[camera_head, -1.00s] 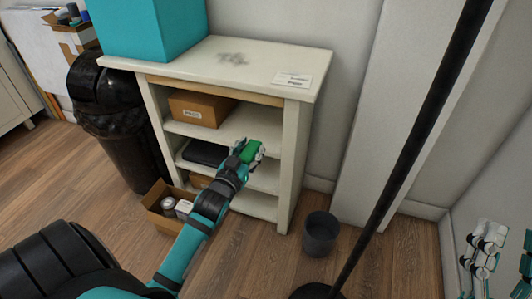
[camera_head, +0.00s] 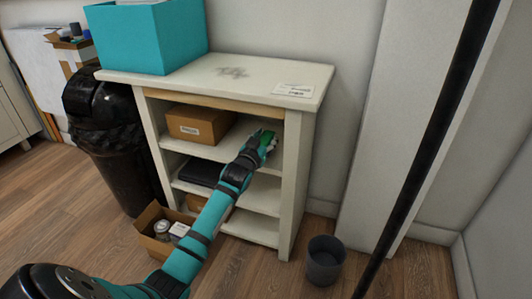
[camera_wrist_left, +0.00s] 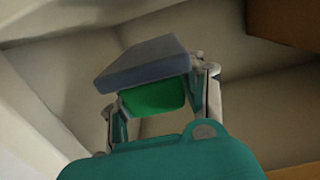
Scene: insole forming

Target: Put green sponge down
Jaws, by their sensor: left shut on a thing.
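The green sponge (camera_head: 267,136) is held in my left gripper (camera_head: 266,143), at the upper open shelf (camera_head: 228,147) of the white shelf unit, right of a cardboard box. In the left wrist view the sponge (camera_wrist_left: 153,96) shows its green face and a grey layer (camera_wrist_left: 144,63) between the two fingers of the left gripper (camera_wrist_left: 160,88). The fingers are shut on it. I cannot tell whether the sponge touches the shelf board. My right gripper is not in view.
The cardboard box (camera_head: 199,124) stands left on the same shelf. A dark flat item (camera_head: 201,172) lies on the shelf below. The unit's right post (camera_head: 294,185) is close to the gripper. A teal box (camera_head: 150,38) stands on top. A grey bin (camera_head: 324,262) stands on the floor.

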